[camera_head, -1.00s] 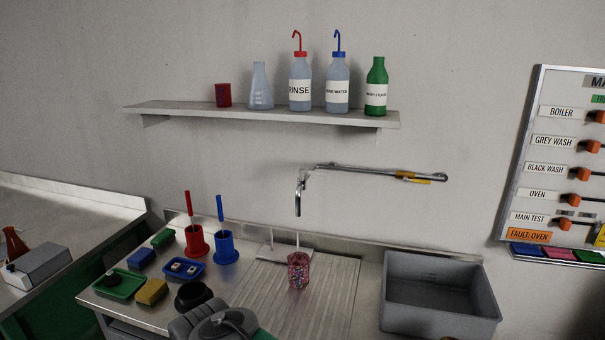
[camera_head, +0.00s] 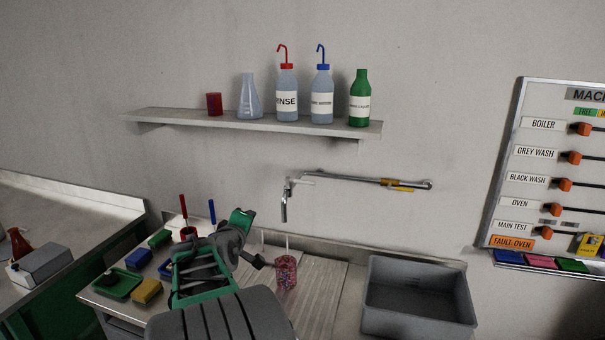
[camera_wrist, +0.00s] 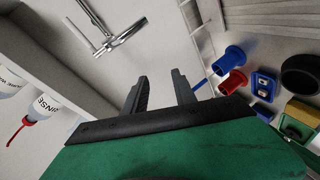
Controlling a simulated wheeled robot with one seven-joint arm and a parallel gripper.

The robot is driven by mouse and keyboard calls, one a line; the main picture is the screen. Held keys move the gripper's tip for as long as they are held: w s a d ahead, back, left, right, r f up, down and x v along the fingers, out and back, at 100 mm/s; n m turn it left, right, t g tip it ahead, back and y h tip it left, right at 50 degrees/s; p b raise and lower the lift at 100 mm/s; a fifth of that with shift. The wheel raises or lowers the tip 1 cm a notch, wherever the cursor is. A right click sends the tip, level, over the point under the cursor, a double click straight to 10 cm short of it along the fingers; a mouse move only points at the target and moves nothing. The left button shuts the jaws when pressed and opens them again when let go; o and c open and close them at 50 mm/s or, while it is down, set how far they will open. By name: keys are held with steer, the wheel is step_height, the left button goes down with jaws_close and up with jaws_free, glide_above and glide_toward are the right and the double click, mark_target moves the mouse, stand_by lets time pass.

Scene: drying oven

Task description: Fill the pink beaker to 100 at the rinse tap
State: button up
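The pink beaker (camera_head: 286,272), speckled and upright, stands on the ribbed drainboard in the head view. Its contents and scale marks are too small to read. The rinse tap (camera_head: 284,203) hangs from the wall above it; no water stream is visible. The tap also shows in the wrist view (camera_wrist: 112,38). My gripper (camera_head: 263,261) is left of the beaker in the head view; I cannot tell its exact distance. In the wrist view my gripper (camera_wrist: 158,82) has its two fingers apart with nothing between them. The beaker is not discernible there.
A grey basin (camera_head: 418,300) is right of the drainboard. A shelf (camera_head: 170,119) with bottles and a flask runs above the tap. Red (camera_wrist: 233,82) and blue (camera_wrist: 236,54) holders, trays and sponges stand on the left counter. A switch panel (camera_head: 530,165) is at right.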

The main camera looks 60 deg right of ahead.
mark_target(305, 183)
steer(key=s+d+r+n+g+h+p, duration=0.1)
steer(key=s+d+r+g+h, duration=0.4)
steer(key=s+d, duration=0.55)
steer(key=d, duration=0.2)
steer(key=w+d+t+p, duration=0.1)
steer(key=d, duration=0.1)
steer(key=d+r+t+p, duration=0.1)
steer(key=d, duration=0.2)
steer(key=shift+w+d+r+y, duration=0.1)
steer(key=shift+w+y, duration=0.2)
steer(key=shift+w, duration=0.05)
steer(key=shift+w+d, duration=0.1)
steer(key=shift+d, duration=0.3)
jaws_close()
